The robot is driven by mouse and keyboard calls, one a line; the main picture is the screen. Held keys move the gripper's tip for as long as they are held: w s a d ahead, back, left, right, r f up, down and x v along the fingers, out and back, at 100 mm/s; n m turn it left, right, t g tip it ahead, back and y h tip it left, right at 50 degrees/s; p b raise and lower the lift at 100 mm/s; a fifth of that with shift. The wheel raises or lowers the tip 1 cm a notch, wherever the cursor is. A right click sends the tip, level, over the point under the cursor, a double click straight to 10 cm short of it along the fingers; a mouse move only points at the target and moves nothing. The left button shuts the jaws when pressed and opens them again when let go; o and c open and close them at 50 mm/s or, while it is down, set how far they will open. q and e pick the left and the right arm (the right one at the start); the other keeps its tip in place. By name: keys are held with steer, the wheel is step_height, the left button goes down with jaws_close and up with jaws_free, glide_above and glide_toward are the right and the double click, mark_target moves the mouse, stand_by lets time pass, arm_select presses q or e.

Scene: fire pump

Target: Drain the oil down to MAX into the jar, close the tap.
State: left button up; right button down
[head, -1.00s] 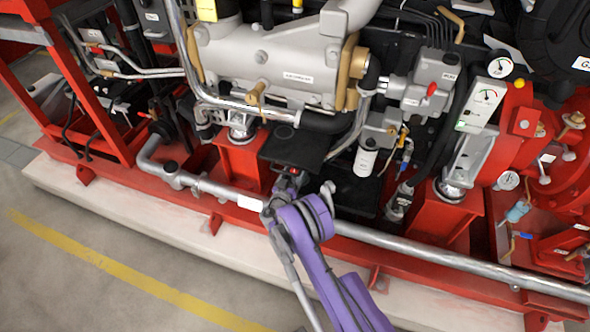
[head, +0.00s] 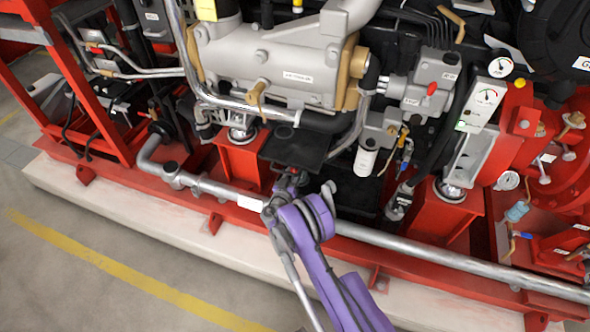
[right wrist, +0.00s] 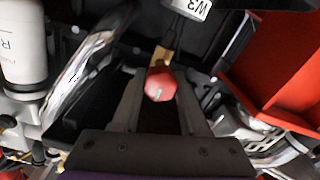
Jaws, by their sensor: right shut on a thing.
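My right gripper (head: 289,181) is at the end of the purple arm, low under the engine and just below a black plate (head: 290,151). In the right wrist view the gripper (right wrist: 160,92) is shut on a red knob (right wrist: 159,85), which sits between its fingers. A brass-coloured fitting (right wrist: 162,57) shows just beyond the knob; this looks like the tap. No jar or oil level can be made out in either view. My left gripper is not in view.
A silver pipe (head: 420,254) runs along the front, close under my right arm. Red mounts (head: 242,160) stand on either side of the gripper. A white cylinder (head: 364,161) hangs to its right. The floor (head: 70,285) in front is clear.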

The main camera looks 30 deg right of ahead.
steer(key=n+b, duration=0.2)
steer(key=n, duration=0.1)
steer(key=shift+f+n+b, duration=0.15)
steer(key=shift+n+b, duration=0.15)
steer(key=n+b, duration=0.3)
steer(key=n, duration=0.2)
steer(key=shift+w+a, duration=0.1)
steer(key=n+b, duration=0.2)
steer(key=n, duration=0.2)
steer(key=shift+n, duration=0.4)
steer(key=n+b, duration=0.2)
steer(key=n, duration=0.2)
steer(key=shift+n, duration=0.4)
steer(key=shift+c, duration=2.2)
jaws_free()
